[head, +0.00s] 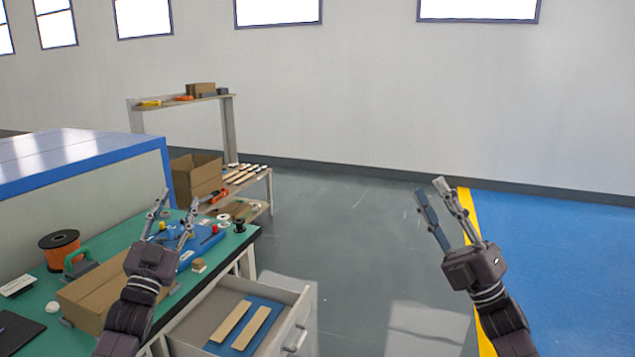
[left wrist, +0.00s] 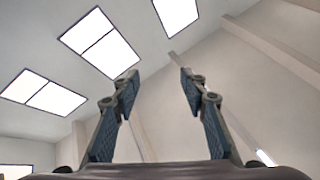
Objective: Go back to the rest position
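My left gripper (head: 173,222) is raised in front of the green-topped workbench (head: 28,298) in the head view, fingers pointing up. It is open and empty; the left wrist view also shows its two fingers (left wrist: 157,80) apart, with only ceiling and wall beyond. My right gripper (head: 428,188) is raised over the open floor at the right of the head view. Its two fingers point up with a narrow gap between them, and nothing is held.
An open drawer (head: 291,326) with wooden strips juts from the workbench. A cardboard box (head: 95,290), an orange spool (head: 60,250) and a blue tray (head: 205,246) lie on top. A shelf (head: 228,135) stands behind. The grey floor (head: 350,235) at centre is clear.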

